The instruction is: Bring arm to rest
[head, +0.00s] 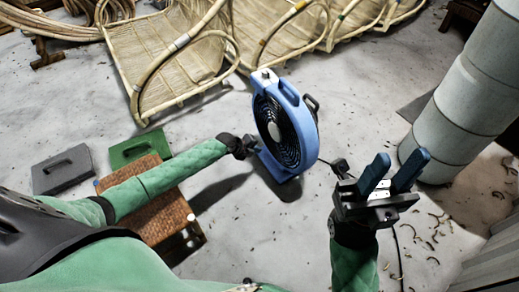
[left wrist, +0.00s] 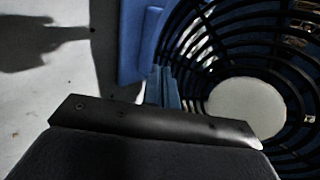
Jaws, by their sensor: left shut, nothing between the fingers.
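My left arm, in a green sleeve, reaches from the left of the head view. Its gripper (head: 248,146) is at the front left of a blue floor fan (head: 302,118). In the left wrist view the fingers (left wrist: 163,88) are shut together, with nothing between them, in front of the fan's black grille (left wrist: 205,35). I cannot tell whether they touch the fan. My right gripper (head: 391,172) is raised at the right of the head view, with its two blue fingers apart and nothing between them.
Rattan chairs (head: 160,62) line the back. A woven stool (head: 150,200) stands under my left arm, near a green case (head: 138,148) and a grey case (head: 62,170). A pale column (head: 465,110) stands at the right, with scraps on the floor nearby.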

